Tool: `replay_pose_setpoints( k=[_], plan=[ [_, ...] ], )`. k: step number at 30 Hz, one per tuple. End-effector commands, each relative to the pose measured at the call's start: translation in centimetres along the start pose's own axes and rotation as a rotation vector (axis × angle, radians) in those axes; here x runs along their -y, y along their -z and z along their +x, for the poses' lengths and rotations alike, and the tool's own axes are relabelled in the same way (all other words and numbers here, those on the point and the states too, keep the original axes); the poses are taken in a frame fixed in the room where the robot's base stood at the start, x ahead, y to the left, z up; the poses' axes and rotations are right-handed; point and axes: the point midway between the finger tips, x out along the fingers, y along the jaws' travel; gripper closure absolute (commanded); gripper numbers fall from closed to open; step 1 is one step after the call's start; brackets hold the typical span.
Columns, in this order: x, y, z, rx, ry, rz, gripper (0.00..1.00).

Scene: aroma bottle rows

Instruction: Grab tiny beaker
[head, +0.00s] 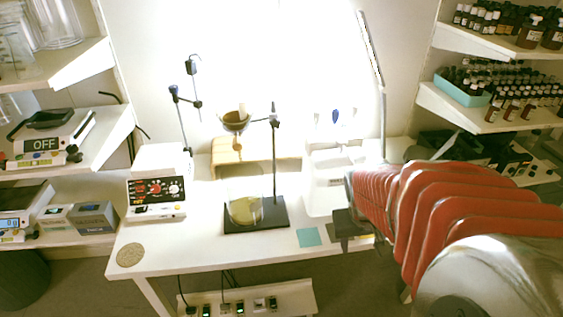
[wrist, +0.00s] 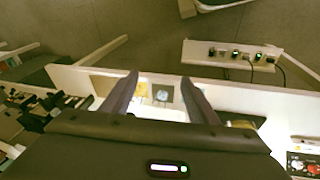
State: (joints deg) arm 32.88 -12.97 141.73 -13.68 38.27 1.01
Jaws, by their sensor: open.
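My gripper (head: 350,228) hangs over the right front part of the white table in the head view. In the wrist view its two dark fingers (wrist: 160,80) are spread apart with nothing held between them. Beyond the fingertips, a small pale square (wrist: 162,93) shows with a faint round shape on it; I cannot tell whether this is the tiny beaker. A teal square (head: 308,237) lies left of my gripper near the table's front edge. A larger glass beaker with yellowish liquid (head: 246,210) stands on the dark stand base. No clearly tiny beaker can be made out.
The stand (head: 274,165) holds a funnel (head: 235,122) above the beaker. A hotplate device (head: 157,188) and a cork ring (head: 130,255) are on the left. A white container (head: 322,190) stands behind my gripper. Bottle shelves (head: 455,105) flank the right. A power strip (wrist: 232,54) sits below the table.

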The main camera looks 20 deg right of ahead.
Motion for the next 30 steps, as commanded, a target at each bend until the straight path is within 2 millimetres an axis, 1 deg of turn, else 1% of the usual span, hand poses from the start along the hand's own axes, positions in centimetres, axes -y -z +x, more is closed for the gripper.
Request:
replay_pose_setpoints(
  k=[1, 3, 9, 15, 18, 21, 25, 27, 30],
  plan=[
    [-1.4, -0.1, 1.4, 0.015, -0.016, 0.013, 0.46],
    [-3.2, -0.1, 3.1, 0.025, -0.036, 0.021, 0.46],
    [-8.1, -0.3, 8.1, 0.027, -0.079, 0.022, 0.46],
    [-12.0, -0.9, 13.2, -0.002, -0.092, -0.001, 0.46],
    [-13.5, -1.2, 15.7, -0.032, -0.084, -0.023, 0.46],
    [-14.5, -1.5, 18.2, -0.073, -0.065, -0.047, 0.46],
    [-15.2, -1.6, 21.2, -0.15, -0.026, -0.082, 0.46],
    [-15.0, -1.5, 22.7, -0.205, 0.007, -0.106, 0.46],
    [-14.2, -1.1, 24.2, -0.297, 0.065, -0.144, 0.46]
  ],
)
